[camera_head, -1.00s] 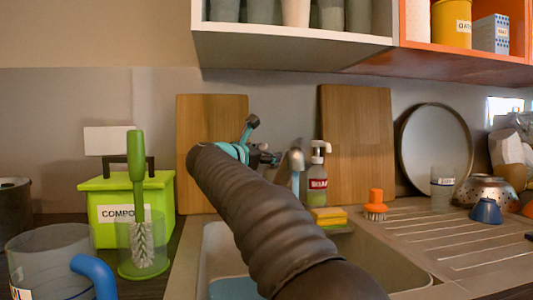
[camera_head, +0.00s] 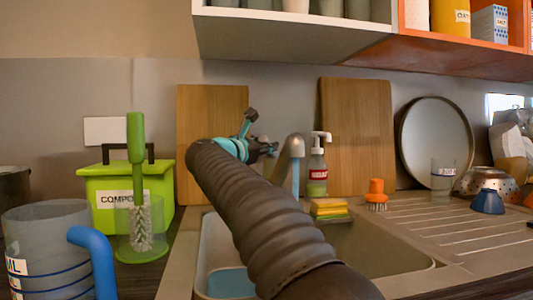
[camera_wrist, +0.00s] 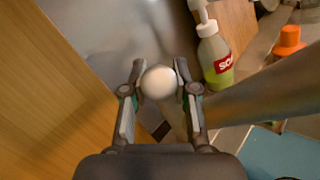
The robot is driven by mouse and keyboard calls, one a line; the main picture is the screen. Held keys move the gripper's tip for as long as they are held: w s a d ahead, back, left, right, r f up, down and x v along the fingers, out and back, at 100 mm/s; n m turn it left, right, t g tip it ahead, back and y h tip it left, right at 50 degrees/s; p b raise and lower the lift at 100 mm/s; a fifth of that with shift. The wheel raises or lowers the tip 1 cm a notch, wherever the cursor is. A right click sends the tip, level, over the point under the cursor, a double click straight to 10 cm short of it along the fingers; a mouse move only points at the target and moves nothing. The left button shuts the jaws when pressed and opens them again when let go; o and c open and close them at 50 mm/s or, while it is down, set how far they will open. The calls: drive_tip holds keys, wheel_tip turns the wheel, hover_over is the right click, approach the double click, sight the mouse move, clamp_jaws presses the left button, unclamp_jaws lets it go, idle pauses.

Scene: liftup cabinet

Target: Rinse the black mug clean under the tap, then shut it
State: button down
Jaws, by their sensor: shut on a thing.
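In the wrist view, my gripper (camera_wrist: 159,84) has its two fingers on either side of a white round knob (camera_wrist: 158,82) and is shut on it. The knob appears to belong to the tap. In the head view, my gripper (camera_head: 268,150) is beside the silver tap (camera_head: 292,146), behind my dark arm. The tap's spout curves over the sink (camera_head: 385,248). A thin bluish streak shows under it; I cannot tell if it is water. I cannot make out the black mug in either view; my arm hides part of the sink.
A soap bottle (camera_head: 317,172), stacked sponges (camera_head: 329,209) and an orange brush (camera_head: 376,193) stand behind the sink. A green compost bin (camera_head: 100,184), a green brush in a holder (camera_head: 140,232) and a blue-handled jug (camera_head: 40,235) are left. Cabinets (camera_head: 300,42) hang above.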

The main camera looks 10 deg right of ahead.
drive_tip(key=c, duration=0.9)
unclamp_jaws()
drive_tip(key=shift+s+a, duration=0.1)
drive_tip(key=v, duration=0.7)
drive_tip(key=shift+s+a+f, duration=0.1)
